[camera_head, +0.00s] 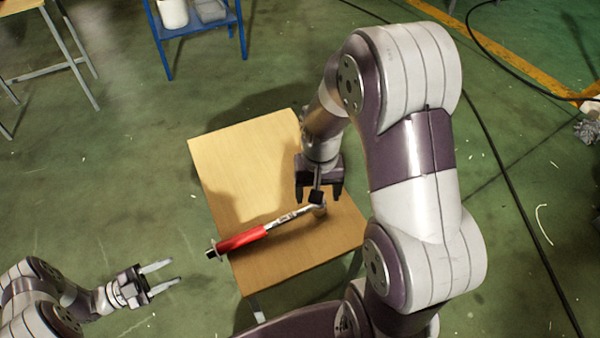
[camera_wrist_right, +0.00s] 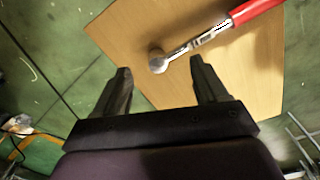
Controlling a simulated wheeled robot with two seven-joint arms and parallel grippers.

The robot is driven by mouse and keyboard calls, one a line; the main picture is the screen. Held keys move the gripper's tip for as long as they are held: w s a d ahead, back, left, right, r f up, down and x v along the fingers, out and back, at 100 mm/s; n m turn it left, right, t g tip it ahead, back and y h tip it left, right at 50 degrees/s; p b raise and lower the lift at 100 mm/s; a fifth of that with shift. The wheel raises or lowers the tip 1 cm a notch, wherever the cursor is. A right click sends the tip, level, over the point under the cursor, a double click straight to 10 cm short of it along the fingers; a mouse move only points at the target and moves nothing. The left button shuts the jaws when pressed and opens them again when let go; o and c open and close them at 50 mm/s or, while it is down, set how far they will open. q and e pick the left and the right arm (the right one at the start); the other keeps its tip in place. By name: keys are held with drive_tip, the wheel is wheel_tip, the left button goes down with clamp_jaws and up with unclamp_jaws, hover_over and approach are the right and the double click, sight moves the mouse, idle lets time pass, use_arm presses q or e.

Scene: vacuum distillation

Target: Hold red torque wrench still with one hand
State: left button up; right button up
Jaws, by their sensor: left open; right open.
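The red torque wrench (camera_head: 245,239) lies on a small wooden table (camera_head: 235,165), with its red handle reaching past the table's left edge and its silver head toward the right. My right gripper (camera_head: 318,196) is above the table by the head end, open. The right wrist view shows the wrench head (camera_wrist_right: 158,62) just beyond and between the two open fingers (camera_wrist_right: 160,80), with nothing held; I cannot tell the exact gap. My left gripper (camera_head: 165,275) is open and empty, left of the table and apart from the handle end.
A blue stand (camera_head: 200,28) with white containers is at the top, and a grey-legged table (camera_head: 45,40) is at the top left. A black cable (camera_head: 510,190) runs over the green floor at right. The table's upper left part is bare.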

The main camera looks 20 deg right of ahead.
sight(212, 253)
drive_tip(key=w+d+m, duration=0.3)
drive_tip(key=w+m, duration=0.2)
drive_tip(key=m, duration=0.1)
drive_tip(key=shift+m+g, duration=0.3)
drive_tip(key=shift+m, duration=0.1)
drive_tip(key=f, duration=0.8)
drive_tip(key=s+f, duration=0.1)
drive_tip(key=f, duration=0.4)
drive_tip(key=shift+d+f, duration=0.1)
drive_tip(key=shift+d, duration=0.15)
clamp_jaws()
drive_tip(key=c, duration=0.7)
unclamp_jaws()
use_arm(q)
drive_tip(key=shift+o, duration=0.3)
use_arm(e)
clamp_jaws()
use_arm(q)
drive_tip(key=shift+o, duration=0.5)
drive_tip(key=shift+a+r, duration=0.15)
drive_tip(key=shift+a, duration=0.15)
drive_tip(key=d+r+m+t+y, duration=0.1)
drive_tip(key=d, duration=0.9)
drive_tip(key=shift+s+m, duration=0.15)
drive_tip(key=shift+m, duration=0.15)
use_arm(e)
drive_tip(key=shift+w, duration=0.1)
